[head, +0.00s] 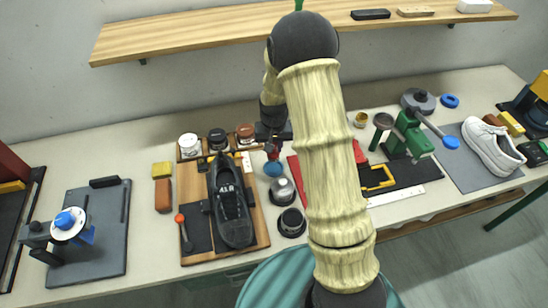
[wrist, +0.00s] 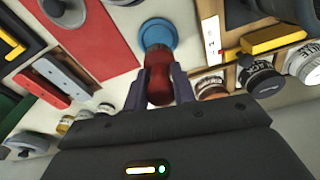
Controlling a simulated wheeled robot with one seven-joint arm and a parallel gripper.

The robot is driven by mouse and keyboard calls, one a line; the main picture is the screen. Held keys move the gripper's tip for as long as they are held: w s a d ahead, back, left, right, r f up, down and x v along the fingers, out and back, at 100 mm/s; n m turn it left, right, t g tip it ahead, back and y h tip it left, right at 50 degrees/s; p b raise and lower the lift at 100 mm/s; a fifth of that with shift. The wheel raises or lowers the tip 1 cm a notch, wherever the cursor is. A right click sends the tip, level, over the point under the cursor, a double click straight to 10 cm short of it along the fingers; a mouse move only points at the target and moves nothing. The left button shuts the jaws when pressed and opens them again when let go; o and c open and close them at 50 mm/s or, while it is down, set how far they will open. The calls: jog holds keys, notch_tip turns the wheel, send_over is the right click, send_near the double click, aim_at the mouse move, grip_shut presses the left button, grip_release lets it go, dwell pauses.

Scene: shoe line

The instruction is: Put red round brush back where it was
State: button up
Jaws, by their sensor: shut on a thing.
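My gripper (head: 271,143) is shut on the red round brush (head: 273,153), pointing down over the table just right of the wooden shoe board. In the wrist view, the two dark fingers of my gripper (wrist: 160,86) close on the sides of the red brush (wrist: 159,92). A blue round disc (head: 273,169) lies right at the brush's lower end, and it also shows in the wrist view (wrist: 158,30). I cannot tell whether the brush touches the disc or hangs just above it. My arm hides part of the table behind it.
A wooden board (head: 190,252) with a black shoe (head: 232,205) stands to the left. Several jars (head: 217,139) line its back edge. Round tins (head: 282,190) stand in front of the disc. A red mat (wrist: 95,40) and a green machine (head: 412,137) are to the right.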

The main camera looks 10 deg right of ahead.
aim_at(274, 157)
jog(key=shift+f, duration=0.75)
jog(key=shift+f+p, duration=0.6)
jog(key=shift+f, duration=1.5)
jog(key=shift+f, duration=0.1)
jog(key=o, duration=1)
jog(key=r+b, duration=0.1)
jog(key=r, duration=0.3)
jog(key=s+r+b, duration=0.1)
jog(key=r, duration=0.3)
jog(key=r+b, duration=0.1)
jog(key=r, duration=0.3)
jog(key=shift+s+a, duration=0.15)
jog(key=shift+s, duration=0.05)
jog(key=shift+r, duration=0.1)
